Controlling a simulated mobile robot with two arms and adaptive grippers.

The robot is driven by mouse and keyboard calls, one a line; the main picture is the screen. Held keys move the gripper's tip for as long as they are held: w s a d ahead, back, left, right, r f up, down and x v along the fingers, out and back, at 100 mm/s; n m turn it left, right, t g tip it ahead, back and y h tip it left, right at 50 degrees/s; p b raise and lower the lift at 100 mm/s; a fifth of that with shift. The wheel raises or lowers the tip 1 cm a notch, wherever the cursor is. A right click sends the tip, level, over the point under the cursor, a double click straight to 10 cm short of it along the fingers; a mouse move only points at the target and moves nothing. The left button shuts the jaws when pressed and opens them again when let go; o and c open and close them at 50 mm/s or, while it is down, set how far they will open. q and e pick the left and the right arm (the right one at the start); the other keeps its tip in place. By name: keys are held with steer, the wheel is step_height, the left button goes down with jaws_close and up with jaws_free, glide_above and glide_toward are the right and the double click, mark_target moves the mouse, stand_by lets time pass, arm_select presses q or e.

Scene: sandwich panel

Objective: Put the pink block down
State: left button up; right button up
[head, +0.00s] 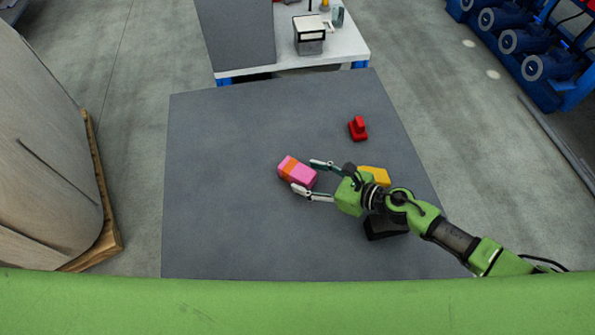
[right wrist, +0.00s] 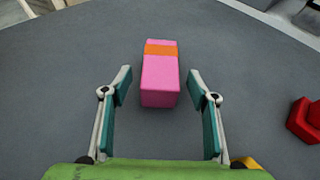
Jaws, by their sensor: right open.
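The pink block (head: 297,171) has an orange band and rests on the grey table panel (head: 230,220). In the right wrist view the pink block (right wrist: 160,80) lies ahead of and between the fingers, with clear gaps on both sides. My right gripper (head: 308,177) is open, its fingertips at the near end of the block. In the right wrist view the right gripper (right wrist: 159,90) shows both fingers spread and not touching the block. My left gripper is in neither view.
A red object (head: 358,128) lies behind the right gripper; it also shows at the right wrist view's edge (right wrist: 306,121). A yellow block (head: 375,175) and a black object (head: 384,227) are partly hidden by my right arm. The panel's left half is clear.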

steer(key=shift+x, duration=1.25)
steer(key=shift+s, duration=0.1)
steer(key=c, duration=1.4)
steer(key=shift+c, duration=0.5)
steer(key=shift+d+r, duration=0.1)
steer(key=shift+r, duration=0.05)
